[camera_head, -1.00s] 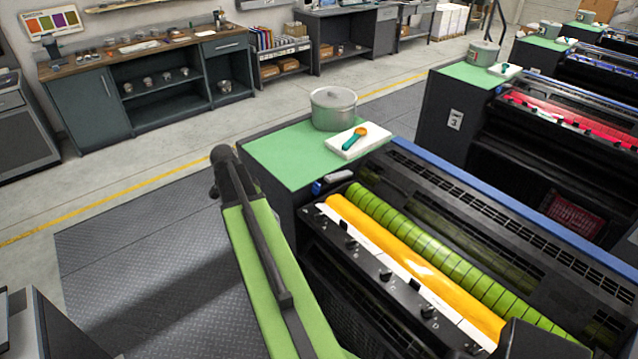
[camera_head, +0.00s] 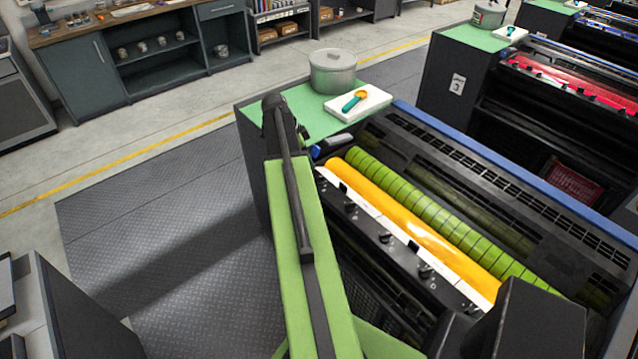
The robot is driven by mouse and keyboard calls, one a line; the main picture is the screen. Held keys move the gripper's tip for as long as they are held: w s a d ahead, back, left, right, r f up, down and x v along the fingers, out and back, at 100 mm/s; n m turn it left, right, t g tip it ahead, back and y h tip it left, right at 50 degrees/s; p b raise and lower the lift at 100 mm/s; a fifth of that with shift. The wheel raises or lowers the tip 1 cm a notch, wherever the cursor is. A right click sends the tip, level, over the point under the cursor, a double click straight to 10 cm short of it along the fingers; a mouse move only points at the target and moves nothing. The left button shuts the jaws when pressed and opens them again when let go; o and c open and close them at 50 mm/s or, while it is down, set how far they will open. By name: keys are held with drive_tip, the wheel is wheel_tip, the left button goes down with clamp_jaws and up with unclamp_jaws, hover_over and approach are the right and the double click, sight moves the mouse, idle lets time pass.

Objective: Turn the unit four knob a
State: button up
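The nearest press unit has a yellow ink roller (camera_head: 415,232) beside a green ribbed roller (camera_head: 440,212). The neighbouring unit carries a plate with a 3; no number shows on the nearest one. Several small black knobs (camera_head: 385,237) line its front rail, with another nearer knob (camera_head: 425,270) to the right and one farther back (camera_head: 350,207). I cannot read which is a. My green arm stands left of the rail, its dark far joint beside the unit's green top. My gripper is not clearly visible; the arm seems to hide it.
A lidded metal pot (camera_head: 333,72) and a white pad (camera_head: 358,103) with an orange-and-teal scoop (camera_head: 355,99) stand on the green top (camera_head: 310,112). A blue-ended object (camera_head: 331,146) lies beside the rollers. The patterned floor mat (camera_head: 190,235) at left is clear.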

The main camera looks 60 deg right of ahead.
sight(320, 177)
drive_tip(key=b+x, duration=0.7)
drive_tip(key=x, duration=0.2)
drive_tip(key=shift+f, duration=0.2)
drive_tip(key=shift+r, duration=0.1)
drive_tip(key=shift+c, duration=0.4)
clamp_jaws()
